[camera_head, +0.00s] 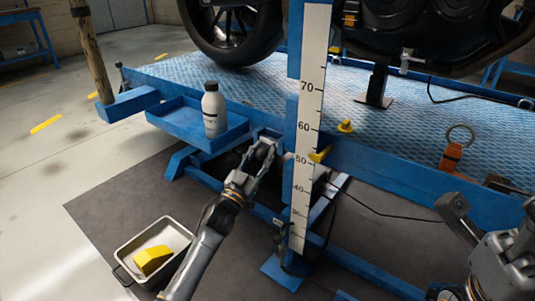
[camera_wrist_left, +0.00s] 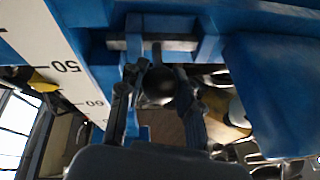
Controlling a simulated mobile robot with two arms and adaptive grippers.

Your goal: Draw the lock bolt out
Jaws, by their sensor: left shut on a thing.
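The lock bolt shows in the left wrist view as a dark round knob (camera_wrist_left: 159,88) on a short stem. The stem runs into a blue bracket (camera_wrist_left: 134,48) on the lift frame. My left gripper (camera_head: 265,148) reaches under the blue side rail, left of the white scale post. Its two fingers (camera_wrist_left: 160,78) are shut on the knob, one on each side. In the head view the gripper and bracket hide most of the bolt. Part of my right gripper (camera_head: 487,225) shows at the lower right, away from the bolt; its opening is unclear.
The scale post (camera_head: 308,130) stands close right of my left gripper. A blue tray (camera_head: 175,122) with a grey bottle (camera_head: 213,110) is just above left. A cable hangs right of the post.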

